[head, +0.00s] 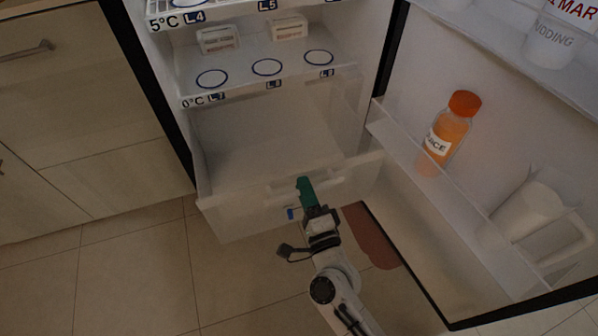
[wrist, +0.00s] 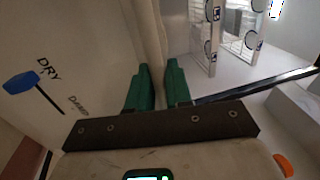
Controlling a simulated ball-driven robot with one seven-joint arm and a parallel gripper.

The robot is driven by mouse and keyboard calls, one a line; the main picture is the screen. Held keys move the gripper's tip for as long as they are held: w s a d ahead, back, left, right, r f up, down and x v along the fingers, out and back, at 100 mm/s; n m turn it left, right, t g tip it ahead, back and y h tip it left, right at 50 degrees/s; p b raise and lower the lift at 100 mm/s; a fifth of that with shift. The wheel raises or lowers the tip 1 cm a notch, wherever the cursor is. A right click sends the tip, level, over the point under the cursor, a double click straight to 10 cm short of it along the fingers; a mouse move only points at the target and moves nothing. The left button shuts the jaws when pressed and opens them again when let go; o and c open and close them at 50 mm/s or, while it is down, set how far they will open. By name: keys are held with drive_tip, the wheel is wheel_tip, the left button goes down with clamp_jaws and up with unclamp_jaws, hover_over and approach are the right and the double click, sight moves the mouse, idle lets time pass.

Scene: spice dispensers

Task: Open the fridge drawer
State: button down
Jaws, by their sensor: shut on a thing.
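The fridge drawer (head: 235,210) is a pale, translucent bin at the bottom of the fridge. Its front stands out from the shelf above, and its inside shows behind the front. A whitish handle (head: 283,191) runs along the upper front. My gripper (head: 305,182), with green fingers, is at this handle. In the wrist view, my gripper (wrist: 158,72) has one finger on each side of the pale handle bar (wrist: 155,35) and is shut on it. A blue slider (wrist: 20,82) beside the word DRY is on the drawer front.
The open fridge door (head: 410,205) stands at right, holding an orange juice bottle (head: 450,130) and a white pitcher (head: 530,215). Shelves with two small white packs (head: 218,39) are above the drawer. Wooden cabinets (head: 80,110) are at left. Tiled floor (head: 140,270) is clear in front at left.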

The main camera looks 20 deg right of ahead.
drive_tip(key=shift+s, duration=0.35)
drive_tip(key=c, duration=1.2)
unclamp_jaws()
drive_tip(key=s, duration=0.3)
drive_tip(key=s+f, duration=0.1)
drive_tip(key=s, duration=0.3)
drive_tip(key=s+f, duration=0.1)
drive_tip(key=s, duration=0.2)
drive_tip(key=shift+s+f, duration=0.1)
drive_tip(key=shift+s, duration=0.2)
